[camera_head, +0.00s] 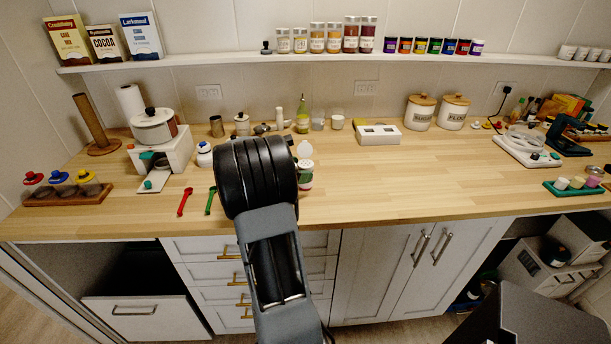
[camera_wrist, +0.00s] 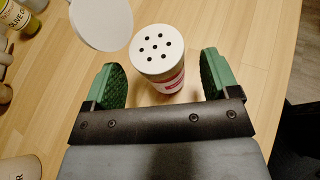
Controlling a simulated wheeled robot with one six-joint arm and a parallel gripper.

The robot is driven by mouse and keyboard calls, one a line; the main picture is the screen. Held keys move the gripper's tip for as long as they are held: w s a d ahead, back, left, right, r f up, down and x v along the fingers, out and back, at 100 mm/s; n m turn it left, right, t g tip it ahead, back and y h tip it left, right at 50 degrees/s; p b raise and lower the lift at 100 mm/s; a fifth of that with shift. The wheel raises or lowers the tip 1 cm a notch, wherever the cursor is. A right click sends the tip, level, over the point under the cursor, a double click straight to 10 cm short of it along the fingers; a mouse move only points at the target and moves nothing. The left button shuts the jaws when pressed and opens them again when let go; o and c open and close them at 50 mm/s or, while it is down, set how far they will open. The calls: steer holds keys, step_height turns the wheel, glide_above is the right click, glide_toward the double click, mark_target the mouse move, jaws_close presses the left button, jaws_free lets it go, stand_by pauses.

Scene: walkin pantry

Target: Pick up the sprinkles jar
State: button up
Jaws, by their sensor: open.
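The sprinkles jar (camera_wrist: 168,82) stands upright on the wooden counter, with a white shaker top full of holes and a red and white label. A round white flap (camera_wrist: 101,22) shows beside its top, like an opened lid. My gripper (camera_wrist: 160,78) is open, with one green finger on each side of the jar and a gap visible on both sides.
Red and green spoons (camera_head: 184,201) lie left of my arm. A white stove-like stand (camera_head: 165,153) with a pot is farther left. Canisters (camera_head: 420,111) and a white box (camera_head: 378,134) stand at the back. The counter right of the jar (camera_head: 400,180) is clear.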

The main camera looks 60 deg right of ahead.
steer(key=shift+x, duration=1.4)
steer(key=c, duration=1)
steer(key=shift+c, duration=0.2)
steer(key=shift+r, duration=0.1)
